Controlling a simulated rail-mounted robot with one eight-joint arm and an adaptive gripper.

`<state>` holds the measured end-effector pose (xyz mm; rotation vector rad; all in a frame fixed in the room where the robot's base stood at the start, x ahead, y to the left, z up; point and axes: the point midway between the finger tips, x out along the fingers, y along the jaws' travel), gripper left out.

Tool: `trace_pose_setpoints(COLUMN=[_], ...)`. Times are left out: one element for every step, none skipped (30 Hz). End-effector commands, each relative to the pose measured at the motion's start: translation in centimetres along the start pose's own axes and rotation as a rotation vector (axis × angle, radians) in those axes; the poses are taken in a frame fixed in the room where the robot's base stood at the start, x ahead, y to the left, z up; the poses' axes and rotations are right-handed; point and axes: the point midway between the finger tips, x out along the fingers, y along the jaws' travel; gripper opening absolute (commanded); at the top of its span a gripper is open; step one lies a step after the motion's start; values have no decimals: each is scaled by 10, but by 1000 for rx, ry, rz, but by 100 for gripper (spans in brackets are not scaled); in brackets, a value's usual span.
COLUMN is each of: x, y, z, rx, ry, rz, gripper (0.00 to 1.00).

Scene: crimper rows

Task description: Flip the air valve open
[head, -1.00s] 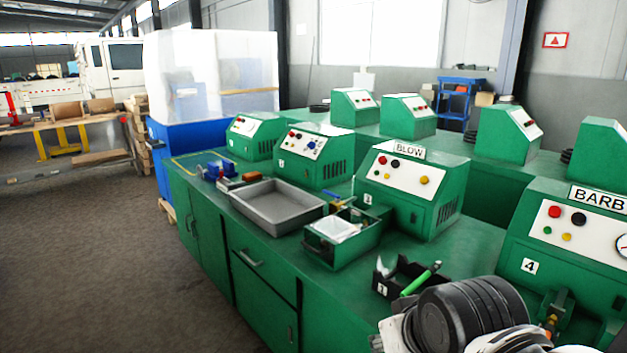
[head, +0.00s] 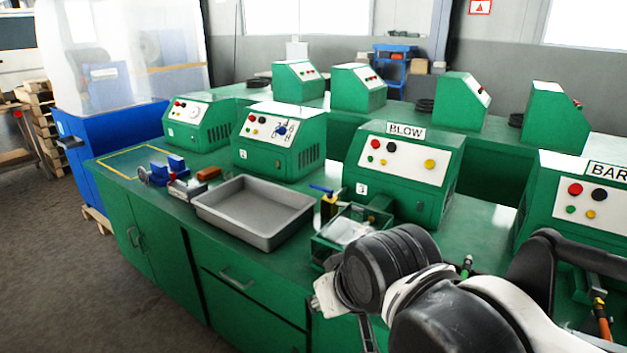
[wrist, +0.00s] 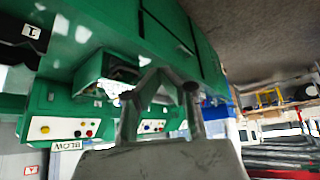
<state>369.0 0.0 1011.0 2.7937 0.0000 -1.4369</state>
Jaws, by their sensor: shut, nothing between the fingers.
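The air valve (head: 328,202) has a blue lever on a brass-coloured body. It stands at the left of the green BLOW machine (head: 405,172), behind a small green open-topped box (head: 340,246). The lever lies roughly level and points left in the head view. My gripper (wrist: 160,84) is shut and empty. I cannot make out the valve in the wrist view. My arm covers the bench right of the box in the head view.
A grey tray (head: 254,222) lies left of the box. Blue and orange parts (head: 172,170) lie beyond it. The BARB machine (head: 575,205) stands at the right, with a brass fitting (head: 600,308) below it. Open floor (head: 60,260) lies left of the bench.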

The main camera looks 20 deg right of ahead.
Motion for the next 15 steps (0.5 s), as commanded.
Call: trace_pose_setpoints(x=[0,0,0,0,0,-1,-1,-2,-4,-5,-6,-8,-10,-11,-13], y=[0,0,0,0,0,0,1,1,2,3,4,6,8,10,13], z=[0,0,0,0,0,-2,-4,-8,-14,-21,-28,-40,-50,-61,-76], rx=[0,0,0,0,0,2,4,8,14,20,28,41,52,63,80], ry=[0,0,0,0,0,-1,-2,-3,-6,-9,-12,-17,-22,-27,-35], rz=[0,0,0,0,0,1,2,3,6,8,11,16,20,25,32], gripper=[0,0,0,0,0,0,0,0,0,0,0,0,0,0,0])
